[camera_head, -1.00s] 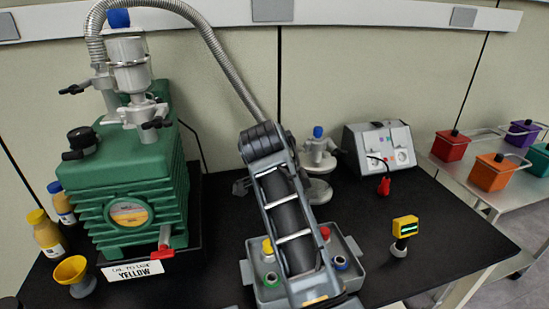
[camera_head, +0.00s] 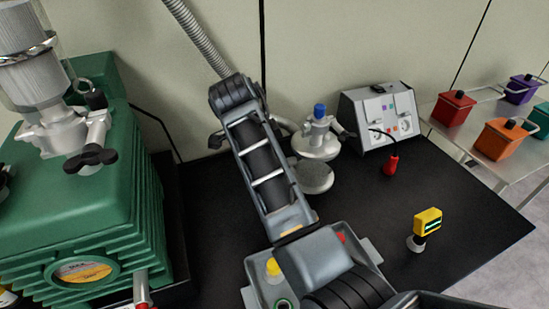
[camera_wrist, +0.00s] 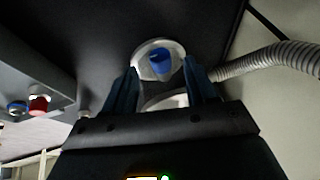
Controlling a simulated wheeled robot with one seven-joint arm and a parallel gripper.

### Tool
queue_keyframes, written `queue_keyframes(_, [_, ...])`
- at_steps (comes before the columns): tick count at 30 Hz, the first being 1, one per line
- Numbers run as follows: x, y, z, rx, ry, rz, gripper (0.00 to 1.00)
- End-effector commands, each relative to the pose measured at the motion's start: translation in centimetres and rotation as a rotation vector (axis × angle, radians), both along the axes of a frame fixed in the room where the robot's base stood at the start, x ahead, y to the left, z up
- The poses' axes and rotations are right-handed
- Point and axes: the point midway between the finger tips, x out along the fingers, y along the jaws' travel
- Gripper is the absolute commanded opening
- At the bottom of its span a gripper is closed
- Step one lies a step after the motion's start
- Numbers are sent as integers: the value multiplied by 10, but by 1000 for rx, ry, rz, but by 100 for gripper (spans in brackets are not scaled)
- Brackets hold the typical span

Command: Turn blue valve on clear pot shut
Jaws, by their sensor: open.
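The clear pot (camera_head: 317,143) stands on the black table behind my arm in the head view, with its blue valve (camera_head: 319,111) on top. In the wrist view the blue valve (camera_wrist: 161,61) shows near the middle, with the pale, rounded pot top (camera_wrist: 150,48) around it. My gripper (camera_wrist: 162,70) is open, with one dark finger on each side of the valve in this picture. I cannot tell how far the fingertips are from the valve or whether they touch it. In the head view my arm hides most of the gripper.
A green pump (camera_head: 70,190) stands at left, with a ribbed hose (camera_head: 200,38) along the wall. A grey socket box (camera_head: 378,115), a red plug (camera_head: 390,165) and a yellow gauge (camera_head: 427,222) are at right.

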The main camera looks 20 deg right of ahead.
Motion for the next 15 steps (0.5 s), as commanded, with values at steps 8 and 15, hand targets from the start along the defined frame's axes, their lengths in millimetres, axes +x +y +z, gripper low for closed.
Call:
queue_keyframes(8, [6, -14, -31, -1, 1, -1, 57])
queue_keyframes(15, [8, -16, -38, 0, -1, 0, 57])
